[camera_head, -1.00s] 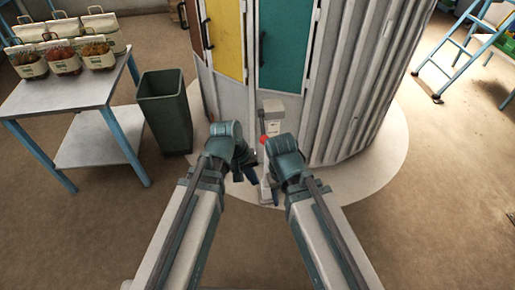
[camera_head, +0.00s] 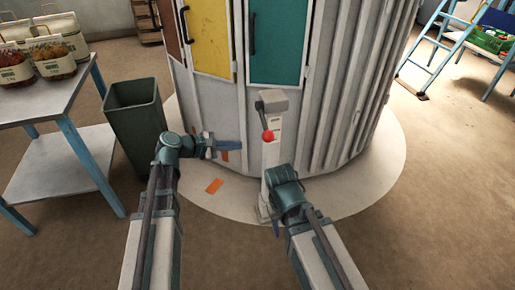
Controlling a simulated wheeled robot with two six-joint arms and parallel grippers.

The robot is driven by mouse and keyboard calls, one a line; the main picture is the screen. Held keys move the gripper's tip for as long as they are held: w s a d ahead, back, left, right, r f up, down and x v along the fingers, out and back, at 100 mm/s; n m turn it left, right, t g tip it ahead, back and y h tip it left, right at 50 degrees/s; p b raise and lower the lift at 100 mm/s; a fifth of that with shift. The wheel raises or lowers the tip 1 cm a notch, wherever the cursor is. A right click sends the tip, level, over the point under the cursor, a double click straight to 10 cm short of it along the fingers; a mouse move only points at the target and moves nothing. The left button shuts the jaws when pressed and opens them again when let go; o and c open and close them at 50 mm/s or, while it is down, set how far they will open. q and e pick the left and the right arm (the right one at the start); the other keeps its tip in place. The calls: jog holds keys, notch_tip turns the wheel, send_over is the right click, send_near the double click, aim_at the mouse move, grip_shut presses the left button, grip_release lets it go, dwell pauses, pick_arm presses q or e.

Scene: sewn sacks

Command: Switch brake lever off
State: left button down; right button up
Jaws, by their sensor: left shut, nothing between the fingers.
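The brake lever is a dark arm with a red ball knob (camera_head: 268,136), hanging down from the grey head of a pale post (camera_head: 271,158). The post stands in front of the round cabin with coloured doors. My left gripper (camera_head: 238,144) is shut and empty, pointing right. In the picture its tips are a little left of the post and knob, with a gap between. My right gripper (camera_head: 277,228) points down in front of the post's lower part, below the knob. Its fingers are mostly hidden by its own wrist, so I cannot tell whether it is open.
The ribbed round cabin (camera_head: 345,90) fills the back on a pale round base (camera_head: 375,165) with orange marks. A green bin (camera_head: 135,125) and a table (camera_head: 40,95) with filled bags stand left. A blue ladder (camera_head: 425,60) stands right.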

aim_at(264, 121)
pick_arm(q)
jog(key=shift+w+a+f+n, duration=0.15)
jog(key=shift+w+a+n, duration=0.25)
jog(key=shift+w+a, duration=0.15)
pick_arm(e)
jog(key=shift+w+a+f, duration=0.1)
jog(key=shift+w+f, duration=0.05)
jog(key=shift+f, duration=0.4)
pick_arm(q)
jog(key=b+x, duration=0.5)
jog(key=x, duration=0.5)
jog(key=shift+s+d+r+p, duration=0.25)
jog(key=shift+s+r+p, duration=0.05)
jog(key=shift+r+p, duration=0.35)
jog(key=shift+s+d+r+p, duration=0.25)
jog(key=shift+s+r+p, duration=0.05)
jog(key=shift+r+p, duration=0.3)
jog(key=shift+s+d+r+p, duration=0.3)
jog(key=shift+r+p, duration=0.25)
jog(key=shift+p, duration=0.15)
pick_arm(e)
jog(key=shift+f, duration=0.35)
jog(key=shift+r, duration=0.1)
